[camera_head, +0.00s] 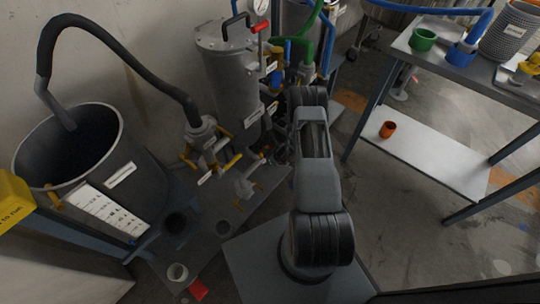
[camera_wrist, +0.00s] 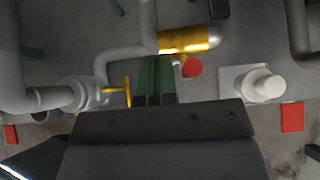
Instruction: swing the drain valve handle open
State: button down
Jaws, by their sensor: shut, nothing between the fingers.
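My gripper (camera_wrist: 154,64) is shut and empty in the wrist view, its two dark green fingers together. A brass-yellow valve body (camera_wrist: 190,40) on a grey pipe lies just beyond and right of the fingertips, with a round red part (camera_wrist: 192,67) below it. A yellow handle (camera_wrist: 128,92) on a grey fitting (camera_wrist: 88,92) is close left of the fingers; contact cannot be told. In the head view, several valves with yellow handles (camera_head: 233,161) stand left of my arm. I cannot tell which is the drain valve. My arm hides the gripper there.
A grey vessel (camera_head: 228,75) with a red lever (camera_head: 262,26) stands behind the valves. A dark tub (camera_head: 112,160) with a black hose (camera_head: 120,50) is at left. A bench (camera_head: 395,46) with a lower shelf (camera_head: 430,155) is at right. Floor between is clear.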

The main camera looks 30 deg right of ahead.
jog(key=shift+d, duration=0.1)
jog(key=shift+w+d+r, duration=0.25)
jog(key=shift+w+d, duration=0.1)
jog(key=shift+d, duration=0.35)
jog(key=shift+d+b, duration=0.1)
jog(key=shift+b, duration=0.2)
jog(key=shift+w+d+b, duration=0.35)
jog(key=shift+w+d, duration=0.05)
jog(key=shift+d, duration=0.5)
jog(key=shift+w+d+f+b, duration=0.2)
jog(key=shift+w+d+b, duration=0.15)
jog(key=shift+d+b, duration=0.3)
jog(key=shift+f, duration=0.1)
